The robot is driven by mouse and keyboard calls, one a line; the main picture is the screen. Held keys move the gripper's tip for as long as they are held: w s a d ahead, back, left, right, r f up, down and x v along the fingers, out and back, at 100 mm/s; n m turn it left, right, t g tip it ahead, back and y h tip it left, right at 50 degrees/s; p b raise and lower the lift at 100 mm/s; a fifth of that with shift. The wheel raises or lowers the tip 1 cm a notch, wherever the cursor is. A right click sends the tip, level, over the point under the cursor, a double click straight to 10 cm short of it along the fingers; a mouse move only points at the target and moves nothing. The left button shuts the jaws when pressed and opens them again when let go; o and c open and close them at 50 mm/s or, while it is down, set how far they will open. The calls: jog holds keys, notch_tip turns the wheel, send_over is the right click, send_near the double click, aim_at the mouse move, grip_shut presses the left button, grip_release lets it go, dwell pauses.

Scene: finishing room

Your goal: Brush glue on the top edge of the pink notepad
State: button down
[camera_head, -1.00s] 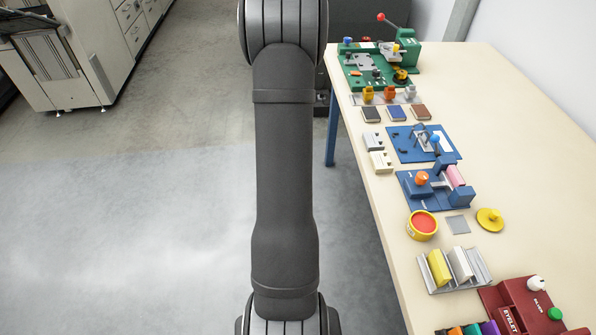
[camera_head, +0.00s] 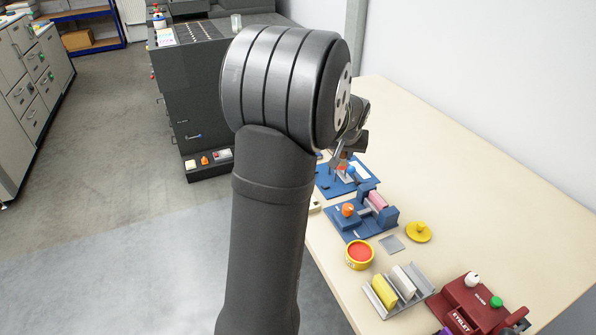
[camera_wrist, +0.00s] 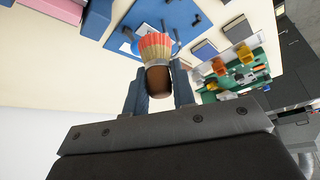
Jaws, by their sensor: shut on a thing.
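The pink notepad (camera_head: 378,199) lies in a blue clamp jig (camera_head: 350,225) with an orange knob, on the table in the head view. In the wrist view a pale pink block (camera_wrist: 55,8) at the top left looks like the notepad, mostly cut off. My gripper (camera_head: 340,158) is above the table, beyond the notepad, partly hidden by my arm. In the wrist view my gripper (camera_wrist: 160,92) is shut on a brush (camera_wrist: 157,50) with a brown handle and bristles red toward the tip. The brush is apart from the notepad. An open yellow glue pot (camera_head: 360,254) shows red inside.
A yellow lid (camera_head: 419,232) and a grey plate (camera_head: 391,244) lie near the pot. A grey rack (camera_head: 398,290) holds yellow and white blocks. A dark red eyelet machine (camera_head: 475,305) stands nearer. Another blue jig (camera_head: 340,180) lies below my gripper. The table's right side is clear.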

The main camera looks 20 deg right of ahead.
jog(key=s+d+r+m+h, duration=0.1)
jog(key=s+d+r+m, duration=0.1)
jog(key=s+d+r, duration=0.5)
notch_tip(320, 180, down, 7)
jog(key=w, duration=0.1)
jog(key=shift+d, duration=0.25)
jog(key=shift+r, duration=0.2)
jog(key=shift+f, duration=3.15)
jog(key=shift+s+f, duration=0.4)
jog(key=shift+s, duration=3.8)
jog(key=shift+w, duration=4.3)
notch_tip(320, 180, up, 8)
